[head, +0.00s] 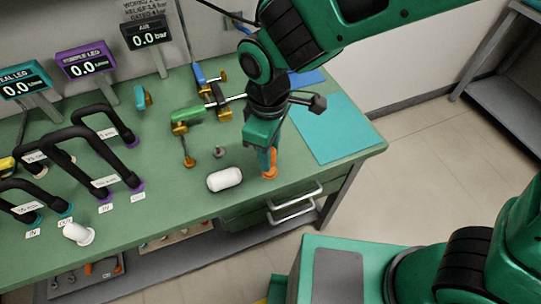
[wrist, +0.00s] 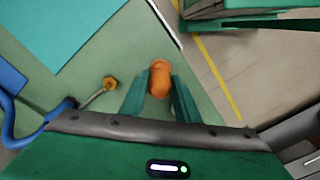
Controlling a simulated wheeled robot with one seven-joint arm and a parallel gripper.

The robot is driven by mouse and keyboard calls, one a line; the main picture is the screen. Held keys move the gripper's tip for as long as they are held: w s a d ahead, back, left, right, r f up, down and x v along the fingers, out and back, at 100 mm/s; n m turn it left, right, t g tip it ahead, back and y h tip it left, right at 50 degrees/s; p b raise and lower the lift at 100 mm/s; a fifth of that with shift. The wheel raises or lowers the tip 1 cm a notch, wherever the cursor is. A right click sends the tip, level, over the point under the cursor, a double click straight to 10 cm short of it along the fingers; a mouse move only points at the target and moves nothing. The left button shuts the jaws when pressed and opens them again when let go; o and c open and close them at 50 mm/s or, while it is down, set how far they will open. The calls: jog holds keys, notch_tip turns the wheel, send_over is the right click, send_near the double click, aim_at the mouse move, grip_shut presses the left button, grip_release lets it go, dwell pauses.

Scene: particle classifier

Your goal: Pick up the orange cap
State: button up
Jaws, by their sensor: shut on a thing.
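The orange cap (wrist: 159,79) sits between the two fingertips of my gripper (wrist: 158,92) in the wrist view. The fingers close on it from both sides. In the head view my gripper (head: 269,165) points down near the right front part of the green table, and the orange cap (head: 269,174) shows at its fingertips. The cap is at or just above the table surface; I cannot tell whether it touches. The fingers hide part of it.
A teal mat (head: 330,130) lies to the right. A brass-ended fitting (head: 188,160) and a small grey post (head: 219,152) stand to the left. Black hose loops (head: 75,150) fill the table's left side.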

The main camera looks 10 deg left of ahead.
jog(key=s+a+r, duration=0.7)
jog(key=s, duration=0.2)
jog(key=shift+s+r, duration=0.2)
jog(key=shift+r, duration=0.15)
jog(key=shift+r, duration=0.1)
jog(key=shift+r, duration=2.2)
jog(key=shift+r, duration=0.1)
notch_tip(320, 180, up, 3)
jog(key=shift+f, duration=0.1)
